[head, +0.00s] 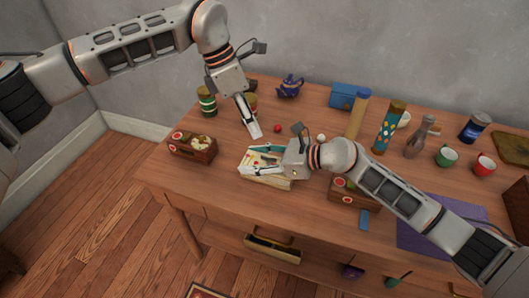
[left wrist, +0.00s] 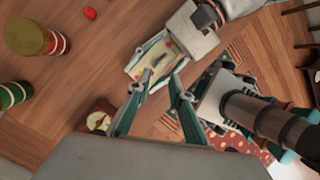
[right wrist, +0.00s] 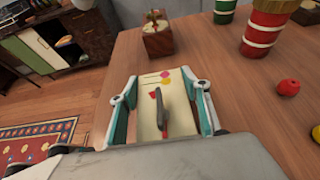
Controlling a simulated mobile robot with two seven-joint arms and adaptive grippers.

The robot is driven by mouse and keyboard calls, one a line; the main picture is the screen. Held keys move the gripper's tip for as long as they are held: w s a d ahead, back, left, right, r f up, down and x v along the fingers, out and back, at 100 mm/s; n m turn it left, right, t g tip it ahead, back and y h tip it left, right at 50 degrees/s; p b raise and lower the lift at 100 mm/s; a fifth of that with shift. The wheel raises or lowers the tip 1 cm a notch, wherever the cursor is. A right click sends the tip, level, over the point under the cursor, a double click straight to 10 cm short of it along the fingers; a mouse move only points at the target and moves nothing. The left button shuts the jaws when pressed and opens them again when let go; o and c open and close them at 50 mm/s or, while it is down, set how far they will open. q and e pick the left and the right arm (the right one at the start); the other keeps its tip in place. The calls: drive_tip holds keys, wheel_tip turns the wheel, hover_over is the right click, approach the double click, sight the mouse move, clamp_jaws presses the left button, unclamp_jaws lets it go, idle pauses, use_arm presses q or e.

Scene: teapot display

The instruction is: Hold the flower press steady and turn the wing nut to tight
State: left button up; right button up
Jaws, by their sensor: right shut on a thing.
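The flower press (head: 263,181), a pale board with printed flowers, lies on the table in the head view. It also shows in the left wrist view (left wrist: 140,68) and in the right wrist view (right wrist: 150,127). A dark grey bar, seemingly the wing nut (right wrist: 162,112), stands over its middle. My right gripper (head: 263,160) is shut on the press, one finger along each side. My left gripper (head: 256,133) is above the table behind the press, apart from it. In the left wrist view its fingers (left wrist: 158,80) are spread and empty.
A brown box (head: 192,149) stands left of the press and another (head: 346,193) to the right. Behind are a red ball (head: 277,128), a striped canister (head: 207,101) and a blue teapot (head: 290,87). Cups and bottles stand at right. The table's front edge is close to the press.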

sight(269, 160)
use_arm(q)
drive_tip(key=d+f+n, duration=0.1)
drive_tip(key=f+n, duration=0.2)
drive_tip(key=n, duration=0.6)
drive_tip(key=d+f+n, duration=0.1)
drive_tip(key=f+n, duration=0.2)
drive_tip(key=n, duration=0.7)
drive_tip(key=d+f+n, duration=0.1)
drive_tip(key=f+n, duration=0.2)
drive_tip(key=n, duration=0.7)
drive_tip(key=shift+s+d+f+g, duration=0.2)
drive_tip(key=shift+s+d+g, duration=0.1)
clamp_jaws()
